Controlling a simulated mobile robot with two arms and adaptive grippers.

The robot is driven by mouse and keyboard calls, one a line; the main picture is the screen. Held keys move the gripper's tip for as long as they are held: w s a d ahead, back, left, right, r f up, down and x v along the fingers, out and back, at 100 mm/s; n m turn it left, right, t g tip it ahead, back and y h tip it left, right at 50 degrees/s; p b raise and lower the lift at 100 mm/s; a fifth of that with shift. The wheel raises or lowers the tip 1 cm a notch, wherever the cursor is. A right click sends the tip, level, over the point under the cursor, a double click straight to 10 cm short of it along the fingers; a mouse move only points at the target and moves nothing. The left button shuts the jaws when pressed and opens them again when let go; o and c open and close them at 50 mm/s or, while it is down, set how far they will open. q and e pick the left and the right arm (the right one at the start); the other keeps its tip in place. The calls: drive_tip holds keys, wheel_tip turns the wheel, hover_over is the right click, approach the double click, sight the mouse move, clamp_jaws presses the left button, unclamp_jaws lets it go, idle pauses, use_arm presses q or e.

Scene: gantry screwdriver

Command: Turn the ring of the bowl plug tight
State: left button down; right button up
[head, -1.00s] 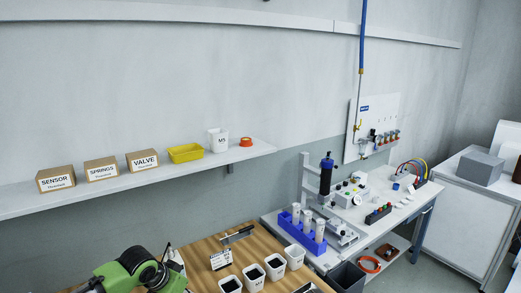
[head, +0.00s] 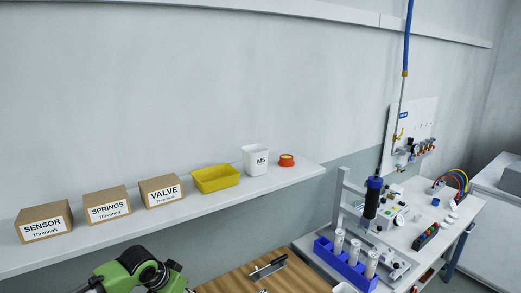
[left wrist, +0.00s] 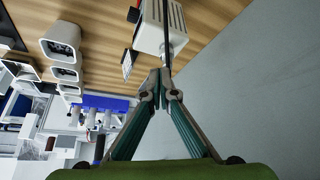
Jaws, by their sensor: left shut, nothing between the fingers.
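My left gripper (left wrist: 161,86) shows in the left wrist view, its two fingers shut with their tips together and nothing between them. Just beyond the tips is a white vented box (left wrist: 160,24) with a small grey round piece (left wrist: 171,49) at its near end. I cannot tell whether this piece is the bowl plug or its ring, nor whether the fingertips touch it. In the head view only my green left arm shows at the bottom left; its fingers are out of the picture. My right gripper is in neither view.
A wall shelf (head: 105,232) holds cartons, a yellow bin (head: 216,178), a white M5 cup (head: 256,158) and an orange ring-shaped item (head: 287,160). Below is a wooden bench top (head: 238,278). A blue rack (head: 345,262) with tubes stands on the right workbench.

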use_arm(q)
wheel_tip(320, 180, down, 5)
drive_tip(key=b, duration=0.4)
drive_tip(key=shift+w+a, duration=0.15)
drive_tip(key=shift+f, duration=0.7)
drive_tip(key=shift+w, duration=0.25)
drive_tip(key=shift+w, duration=0.1)
